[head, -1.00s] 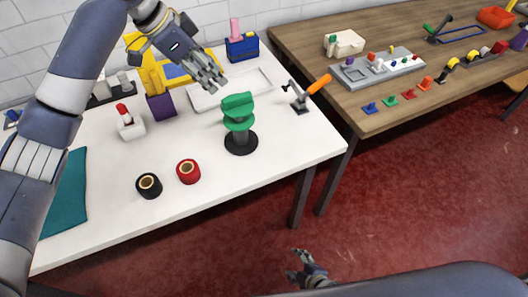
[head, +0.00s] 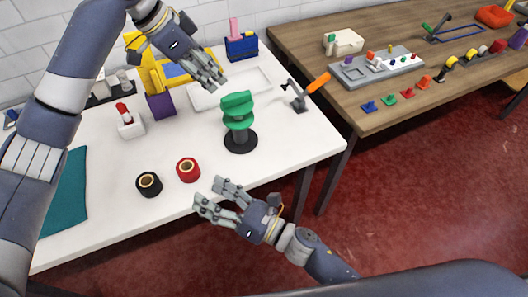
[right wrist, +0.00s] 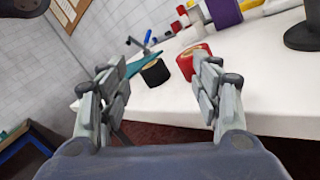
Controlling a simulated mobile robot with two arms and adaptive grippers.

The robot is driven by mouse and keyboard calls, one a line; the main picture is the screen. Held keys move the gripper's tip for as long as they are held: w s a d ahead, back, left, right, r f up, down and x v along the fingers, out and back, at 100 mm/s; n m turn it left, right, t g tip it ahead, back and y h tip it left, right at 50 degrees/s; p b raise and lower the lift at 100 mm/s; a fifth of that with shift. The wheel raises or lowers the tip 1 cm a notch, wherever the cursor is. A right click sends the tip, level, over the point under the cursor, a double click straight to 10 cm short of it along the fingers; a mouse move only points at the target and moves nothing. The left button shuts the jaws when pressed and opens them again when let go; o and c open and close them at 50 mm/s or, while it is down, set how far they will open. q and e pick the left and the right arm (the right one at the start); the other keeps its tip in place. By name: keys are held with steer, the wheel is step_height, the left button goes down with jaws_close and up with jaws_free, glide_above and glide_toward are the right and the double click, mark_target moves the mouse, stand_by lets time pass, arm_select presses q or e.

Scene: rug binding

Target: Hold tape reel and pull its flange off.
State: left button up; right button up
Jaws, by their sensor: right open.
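A green reel (head: 238,108) with wide flanges stands upright on a black round-based stand (head: 240,141) near the right of the white table. The stand's dark base (right wrist: 303,37) shows at the upper right of the right wrist view. My left gripper (head: 221,80) hangs above the table, up and left of the reel and apart from it; its finger gap is unclear. My right gripper (head: 208,192) is open and empty at the table's front edge, below the red tape roll and well short of the reel. Its two fingers (right wrist: 160,95) stand wide apart in the right wrist view.
A red tape roll (head: 188,169) and a black tape roll (head: 149,184) lie near the front edge. An orange-handled tool (head: 304,92) stands right of the reel. A white tray (head: 246,88) lies behind it. A wooden table (head: 390,106) is at the right.

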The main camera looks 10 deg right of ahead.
mark_target(222, 99)
steer(key=w+d+r, duration=0.1)
steer(key=w, duration=0.1)
steer(key=w+d+r+n+t, duration=0.1)
steer(key=w, duration=0.1)
steer(key=w+d+r+n+t+h, duration=0.1)
steer(key=w+d, duration=0.1)
steer(key=shift+w+d, duration=0.1)
steer(key=shift+w, duration=0.1)
steer(key=w+d+f+h, duration=0.1)
steer(key=w+d, duration=0.1)
steer(key=d, duration=0.1)
steer(key=w+d+f+t+h, duration=0.1)
steer(key=d+h, duration=0.1)
steer(key=d, duration=0.1)
steer(key=w+d+f+h, duration=0.1)
steer(key=w+d+f, duration=0.1)
steer(key=d, duration=0.1)
steer(key=shift+w+d+f+m+t, duration=0.1)
steer(key=shift+w+m+t, duration=0.2)
steer(key=shift+m+t, duration=0.1)
arm_select(q)
steer(key=shift+w, duration=0.1)
arm_select(e)
steer(key=x, duration=1)
steer(key=shift+w+f, duration=0.15)
steer(key=shift+w, duration=0.2)
steer(key=shift+h, duration=0.3)
